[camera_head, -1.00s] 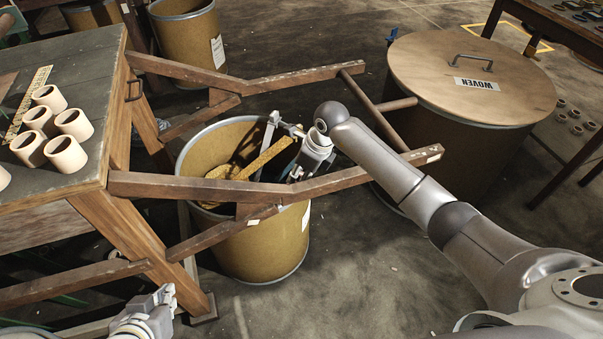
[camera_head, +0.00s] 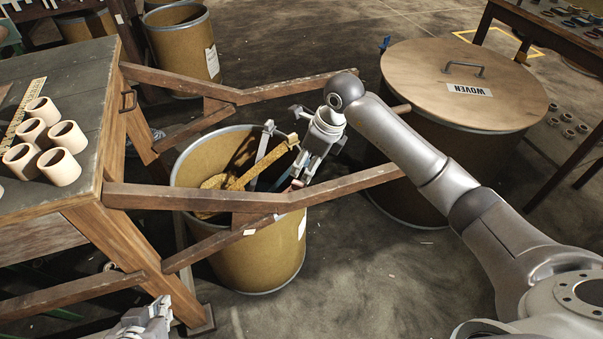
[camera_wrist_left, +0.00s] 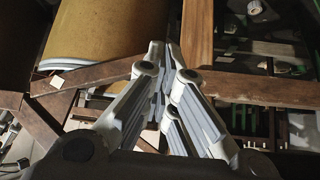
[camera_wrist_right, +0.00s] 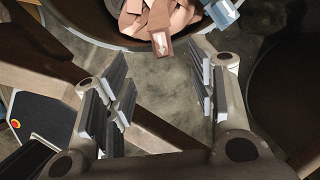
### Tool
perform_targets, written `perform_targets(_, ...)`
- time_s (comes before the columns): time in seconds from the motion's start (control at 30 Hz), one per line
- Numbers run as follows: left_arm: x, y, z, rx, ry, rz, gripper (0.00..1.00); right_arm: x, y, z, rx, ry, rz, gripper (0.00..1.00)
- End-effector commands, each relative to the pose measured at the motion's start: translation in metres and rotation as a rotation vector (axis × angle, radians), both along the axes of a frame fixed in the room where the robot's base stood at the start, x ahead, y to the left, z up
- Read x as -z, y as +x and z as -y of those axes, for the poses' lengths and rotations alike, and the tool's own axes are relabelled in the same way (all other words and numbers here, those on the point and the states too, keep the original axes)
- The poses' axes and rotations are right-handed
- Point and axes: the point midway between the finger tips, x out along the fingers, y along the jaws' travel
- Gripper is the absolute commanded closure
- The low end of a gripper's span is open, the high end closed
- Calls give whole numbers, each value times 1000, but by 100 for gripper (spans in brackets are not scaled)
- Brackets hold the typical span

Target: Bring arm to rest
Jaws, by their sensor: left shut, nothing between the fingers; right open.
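My right arm (camera_head: 430,170) reaches in from the right. Its gripper (camera_head: 300,172) points down by the right rim of an open tan drum (camera_head: 255,255), close to the wooden rail. In the right wrist view the right gripper (camera_wrist_right: 160,90) has its fingers spread with nothing between them; bare floor shows behind. My left gripper (camera_head: 155,310) is at the lower left edge of the head view, partly cut off, below the wooden table. In the left wrist view its fingers (camera_wrist_left: 165,55) are together and empty, near a wooden beam.
Wooden rails (camera_head: 240,200) extend from the table (camera_head: 75,100) around the open drum, which holds strips (camera_head: 240,178). A lidded drum labelled WOVEN (camera_head: 465,95) stands at right. Floor (camera_head: 370,265) is clear at front centre.

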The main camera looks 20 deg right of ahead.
Motion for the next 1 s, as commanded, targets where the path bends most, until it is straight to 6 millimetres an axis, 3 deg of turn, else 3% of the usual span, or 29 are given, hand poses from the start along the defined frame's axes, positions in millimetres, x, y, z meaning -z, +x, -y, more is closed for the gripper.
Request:
perform_targets(0.13,0,0,0,0,0,-1,100,-17,-3,4,0,0,1,49)
perform_targets(0.37,0,0,0,0,0,-2,100,-23,-5,5,1,0,0,49)
perform_targets(0.53,16,0,0,-1,8,-42,100,-34,-5,5,1,0,1,49)
perform_targets(0.73,79,-10,-4,-4,34,-185,100,-66,-5,5,1,1,0,49)
perform_targets(0.9,135,-33,-10,-6,57,-306,100,-88,-5,5,1,0,0,49)
perform_targets(1.0,157,-46,-13,-7,66,-354,100,-96,-5,5,1,0,0,49)
